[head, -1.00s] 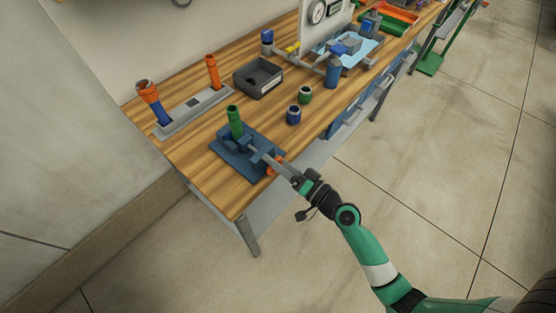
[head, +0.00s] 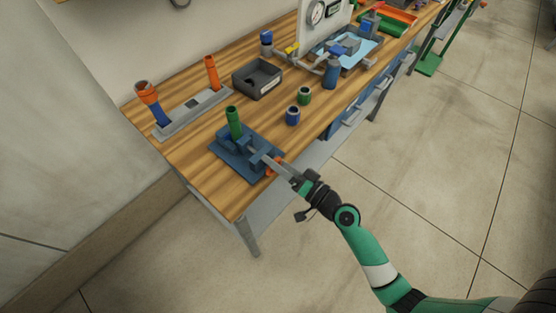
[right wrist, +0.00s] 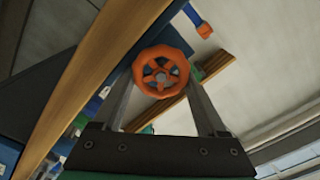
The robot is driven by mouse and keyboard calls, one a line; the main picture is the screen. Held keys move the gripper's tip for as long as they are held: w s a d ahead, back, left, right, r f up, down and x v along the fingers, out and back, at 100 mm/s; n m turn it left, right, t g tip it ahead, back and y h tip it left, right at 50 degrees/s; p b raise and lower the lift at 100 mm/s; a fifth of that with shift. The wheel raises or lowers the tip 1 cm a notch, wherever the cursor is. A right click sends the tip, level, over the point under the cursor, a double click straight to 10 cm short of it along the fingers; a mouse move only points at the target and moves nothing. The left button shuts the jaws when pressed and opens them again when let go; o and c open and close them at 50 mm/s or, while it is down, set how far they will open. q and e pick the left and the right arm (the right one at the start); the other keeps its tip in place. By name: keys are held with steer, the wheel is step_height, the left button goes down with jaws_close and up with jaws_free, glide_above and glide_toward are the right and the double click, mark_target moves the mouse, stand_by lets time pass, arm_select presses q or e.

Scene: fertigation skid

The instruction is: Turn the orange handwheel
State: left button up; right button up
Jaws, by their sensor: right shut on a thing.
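In the head view only a bit of the handwheel (head: 271,169) shows beside my gripper. My right gripper (head: 272,162) is shut on the handwheel, with one finger on each side of its rim. A green cylinder (head: 233,121) stands upright in the fixture. My left gripper is not in view.
A grey rack (head: 195,113) with orange and blue pieces lies at the left of the wooden bench. A dark bin (head: 258,77), a blue ring (head: 292,116) and a green ring (head: 304,95) stand behind the fixture. The floor in front of the bench is clear.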

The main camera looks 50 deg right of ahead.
steer(key=o, duration=1.3)
steer(key=shift+a+f, duration=0.25)
steer(key=shift+f, duration=0.3)
steer(key=shift+r, duration=0.2)
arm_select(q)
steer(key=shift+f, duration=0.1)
arm_select(e)
steer(key=shift+s, duration=0.1)
arm_select(q)
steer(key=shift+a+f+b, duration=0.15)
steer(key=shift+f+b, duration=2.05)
steer(key=shift+b, duration=0.05)
arm_select(e)
steer(key=s, duration=1.3)
steer(key=shift+r, duration=0.35)
